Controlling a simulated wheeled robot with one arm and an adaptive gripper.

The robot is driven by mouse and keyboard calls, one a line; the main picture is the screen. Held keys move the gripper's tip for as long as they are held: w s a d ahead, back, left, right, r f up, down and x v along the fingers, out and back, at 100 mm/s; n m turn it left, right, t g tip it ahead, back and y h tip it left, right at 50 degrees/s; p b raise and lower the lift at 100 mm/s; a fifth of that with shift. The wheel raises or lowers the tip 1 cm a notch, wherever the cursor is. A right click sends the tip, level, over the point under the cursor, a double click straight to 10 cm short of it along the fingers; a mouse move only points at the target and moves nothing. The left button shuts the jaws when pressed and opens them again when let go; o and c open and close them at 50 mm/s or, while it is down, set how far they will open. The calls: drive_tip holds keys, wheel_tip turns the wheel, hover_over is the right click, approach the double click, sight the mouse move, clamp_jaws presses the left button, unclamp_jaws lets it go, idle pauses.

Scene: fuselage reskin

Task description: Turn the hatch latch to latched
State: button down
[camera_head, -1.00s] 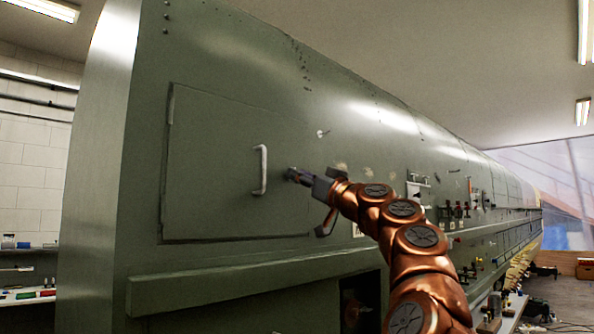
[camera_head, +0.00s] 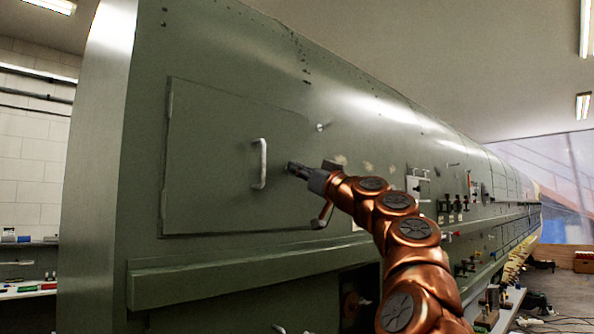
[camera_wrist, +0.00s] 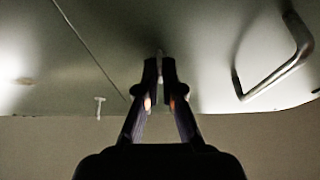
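The green hatch (camera_head: 215,190) is a flat panel in the fuselage side, with a pale bar handle (camera_head: 260,163). The handle also shows at right in the wrist view (camera_wrist: 280,68). My gripper (camera_head: 291,167) is at the hatch face, just right of the handle and apart from it. In the wrist view my fingertips (camera_wrist: 160,68) are close together around a thin, pale upright piece, which looks like the hatch latch (camera_wrist: 160,55). They appear shut on it. The fingers hide most of the latch, so its angle is hard to tell.
A small T-shaped pin (camera_head: 320,127) sticks out of the skin beyond the hatch edge; it also shows in the wrist view (camera_wrist: 100,105). A ledge (camera_head: 230,275) runs below the hatch. Fittings (camera_head: 455,205) line the fuselage further right.

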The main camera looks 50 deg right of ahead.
drive_tip(key=shift+a+m+h, duration=0.1)
drive_tip(key=shift+m+h, duration=0.3)
drive_tip(key=shift+m, duration=0.2)
drive_tip(key=m+g+h+p, duration=0.2)
drive_tip(key=m+p, duration=0.1)
drive_tip(key=m, duration=0.4)
drive_tip(key=m+g+h+p, duration=0.2)
drive_tip(key=m+p, duration=0.1)
drive_tip(key=m, duration=0.4)
drive_tip(key=m+g+h+p, duration=0.2)
drive_tip(key=m+p, duration=0.2)
drive_tip(key=m, duration=0.3)
drive_tip(key=shift+r, duration=0.2)
drive_tip(key=shift+a+m, duration=0.1)
drive_tip(key=shift+m, duration=0.2)
drive_tip(key=c, duration=1.3)
unclamp_jaws()
drive_tip(key=shift+c, duration=0.2)
